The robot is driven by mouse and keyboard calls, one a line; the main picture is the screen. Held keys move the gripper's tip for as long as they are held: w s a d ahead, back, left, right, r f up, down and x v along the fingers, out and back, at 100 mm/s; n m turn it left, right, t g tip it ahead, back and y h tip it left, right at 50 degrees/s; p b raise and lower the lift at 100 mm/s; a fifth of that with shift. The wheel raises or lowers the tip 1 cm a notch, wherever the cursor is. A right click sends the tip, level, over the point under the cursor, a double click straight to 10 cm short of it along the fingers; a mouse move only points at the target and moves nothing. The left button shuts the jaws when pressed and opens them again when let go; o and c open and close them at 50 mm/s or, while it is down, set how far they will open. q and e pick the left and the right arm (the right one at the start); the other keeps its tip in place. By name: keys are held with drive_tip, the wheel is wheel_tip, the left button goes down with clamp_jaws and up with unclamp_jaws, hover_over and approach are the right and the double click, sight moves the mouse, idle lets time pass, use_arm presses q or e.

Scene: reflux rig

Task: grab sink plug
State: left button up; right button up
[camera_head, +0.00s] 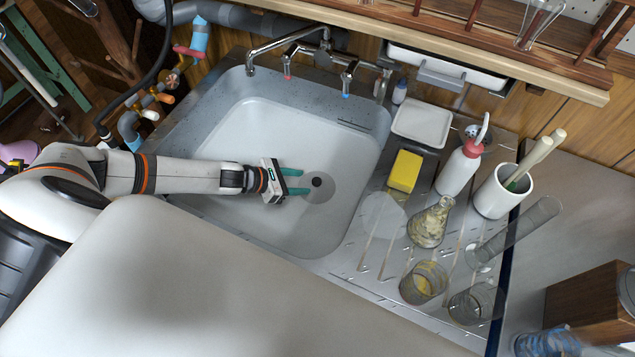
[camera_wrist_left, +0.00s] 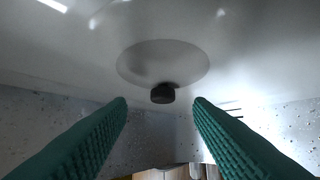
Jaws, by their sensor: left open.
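The sink plug (camera_head: 317,182) is a small black piece on the round drain recess at the bottom of the white sink basin (camera_head: 240,125). In the left wrist view the plug (camera_wrist_left: 162,93) shows dark at the lower edge of the round recess (camera_wrist_left: 150,60). My left gripper (camera_head: 306,182) is in the basin, its green fingers pointing right at the plug. In the left wrist view the open, empty fingers (camera_wrist_left: 160,102) lie on either side of the plug's line, apart from it. My right gripper is not in view.
The faucet (camera_head: 290,48) stands behind the basin. On the right drainboard are a yellow sponge (camera_head: 405,171), a red-topped bottle (camera_head: 459,170), a white cup (camera_head: 495,195) and several glass vessels, including a flask (camera_head: 431,225). The basin around the plug is clear.

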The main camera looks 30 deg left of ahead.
sight(316, 181)
use_arm(q)
drive_tip(key=shift+w+d+f, duration=0.25)
drive_tip(key=shift+w+f, duration=0.15)
drive_tip(key=shift+w+d+f, duration=0.1)
drive_tip(key=b+x, duration=0.3)
drive_tip(key=x, duration=0.1)
drive_tip(key=shift+w+d, duration=0.15)
drive_tip(key=shift+w, duration=0.2)
drive_tip(key=shift+w+d+f, duration=0.1)
drive_tip(key=shift+w+d, duration=0.05)
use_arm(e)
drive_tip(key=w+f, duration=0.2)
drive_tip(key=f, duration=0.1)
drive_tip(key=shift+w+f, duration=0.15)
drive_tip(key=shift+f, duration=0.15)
use_arm(q)
drive_tip(key=c, duration=1)
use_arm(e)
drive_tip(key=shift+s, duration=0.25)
